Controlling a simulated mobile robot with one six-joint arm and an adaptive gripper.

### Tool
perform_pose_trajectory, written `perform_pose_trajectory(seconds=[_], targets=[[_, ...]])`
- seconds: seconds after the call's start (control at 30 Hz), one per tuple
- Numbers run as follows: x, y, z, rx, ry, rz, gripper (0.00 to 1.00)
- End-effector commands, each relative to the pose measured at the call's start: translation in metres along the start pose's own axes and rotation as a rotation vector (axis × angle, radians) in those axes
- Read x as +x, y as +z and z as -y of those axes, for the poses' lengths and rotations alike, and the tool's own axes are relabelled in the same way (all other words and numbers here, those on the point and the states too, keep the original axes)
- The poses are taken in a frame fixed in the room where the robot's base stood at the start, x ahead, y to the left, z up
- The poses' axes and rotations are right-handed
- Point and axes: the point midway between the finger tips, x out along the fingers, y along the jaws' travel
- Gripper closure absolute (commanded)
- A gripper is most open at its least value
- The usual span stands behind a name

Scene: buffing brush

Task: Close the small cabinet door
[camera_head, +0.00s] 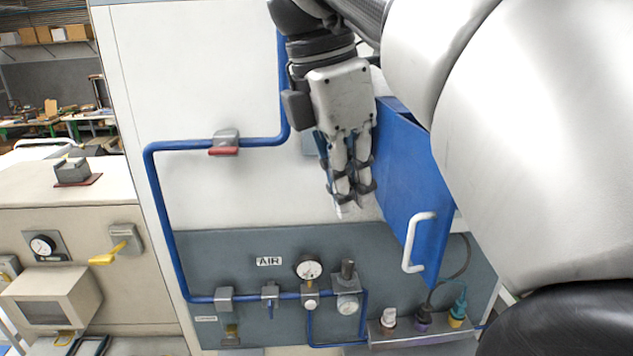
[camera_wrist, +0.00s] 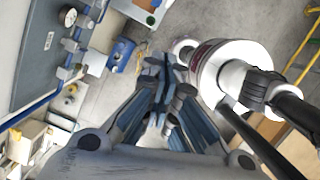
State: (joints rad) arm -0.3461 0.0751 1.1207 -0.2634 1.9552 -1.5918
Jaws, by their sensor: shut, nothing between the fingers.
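The small cabinet door (camera_head: 403,170) is a blue panel with a white bar handle (camera_head: 416,243) near its lower edge. It stands open, swung out from the white cabinet wall. My gripper (camera_head: 347,205) points down just to the left of the door, with its fingers together and nothing between them. I cannot tell whether it touches the door. The fingers (camera_wrist: 168,82) also show in the wrist view. My arm hides the upper right of the door and most of the cabinet opening.
A blue pipe (camera_head: 165,220) runs along the wall at left, with a red-handled valve (camera_head: 224,142). Below are a pressure gauge (camera_head: 309,268), a regulator (camera_head: 347,290) and a socket strip (camera_head: 422,328) with plugs. A beige machine (camera_head: 80,230) stands at the left.

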Motion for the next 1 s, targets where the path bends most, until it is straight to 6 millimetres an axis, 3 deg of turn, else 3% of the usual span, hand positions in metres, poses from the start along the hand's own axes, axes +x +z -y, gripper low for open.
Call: perform_pose_trajectory(seconds=[0.43,0.7,1.0], targets=[[0.094,0.0,0.001,0.004,-0.003,0.0,1.0],[0.1,0.034,0.0,0.006,0.001,-0.001,1.0],[0.102,0.039,0.0,0.003,0.001,-0.001,1.0]])
